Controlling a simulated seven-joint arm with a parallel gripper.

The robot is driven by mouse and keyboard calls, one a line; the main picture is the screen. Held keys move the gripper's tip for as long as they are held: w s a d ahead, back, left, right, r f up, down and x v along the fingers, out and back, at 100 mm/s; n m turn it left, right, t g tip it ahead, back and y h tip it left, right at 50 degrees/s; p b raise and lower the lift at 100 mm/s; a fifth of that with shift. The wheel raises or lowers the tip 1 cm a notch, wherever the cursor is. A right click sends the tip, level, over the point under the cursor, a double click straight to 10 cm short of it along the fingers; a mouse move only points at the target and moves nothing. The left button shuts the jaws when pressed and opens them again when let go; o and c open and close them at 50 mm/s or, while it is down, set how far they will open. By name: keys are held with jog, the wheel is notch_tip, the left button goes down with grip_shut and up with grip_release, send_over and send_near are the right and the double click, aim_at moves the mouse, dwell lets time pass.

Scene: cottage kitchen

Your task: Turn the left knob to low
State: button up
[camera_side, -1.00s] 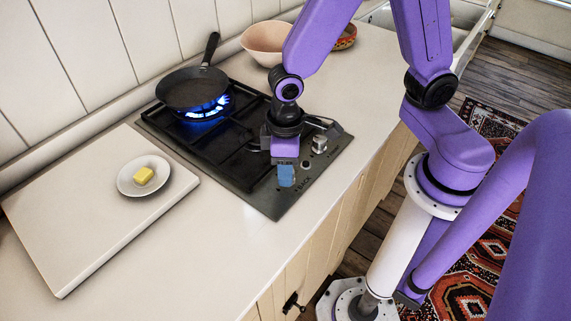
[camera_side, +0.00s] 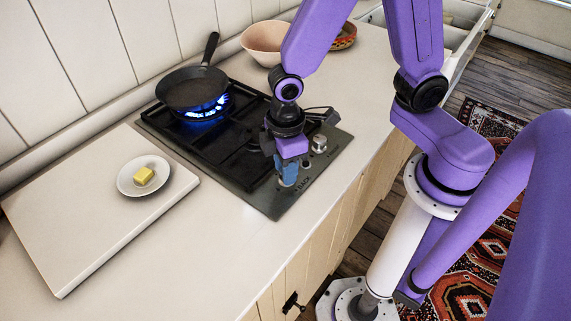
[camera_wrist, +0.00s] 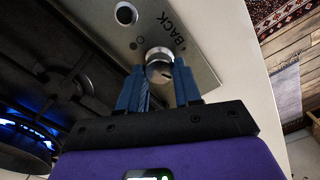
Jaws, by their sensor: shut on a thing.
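The left knob (camera_wrist: 159,66) is a round silver knob on the hob's front panel, beside the printed word BACK. My gripper (camera_wrist: 160,80) is shut on it, with a blue finger on each side in the wrist view. In the side view my gripper (camera_side: 288,176) points down at the front corner of the hob and hides most of this knob. A second silver knob (camera_side: 319,143) is farther along the panel, and it also shows in the wrist view (camera_wrist: 125,13). The left knob's exact setting cannot be read.
The black hob (camera_side: 240,150) has a blue flame (camera_side: 208,108) burning at the back, under a dark pan (camera_side: 188,88). Bowls (camera_side: 266,42) stand behind. The front counter is clear.

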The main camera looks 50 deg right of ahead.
jog(key=n, duration=0.5)
jog(key=shift+a+n, duration=0.1)
jog(key=shift+n, duration=0.2)
jog(key=shift+s+n, duration=0.1)
jog(key=shift+n, duration=2.1)
jog(key=o, duration=1)
jog(key=shift+o, duration=0.2)
jog(key=shift+r, duration=0.15)
notch_tip(320, 180, up, 17)
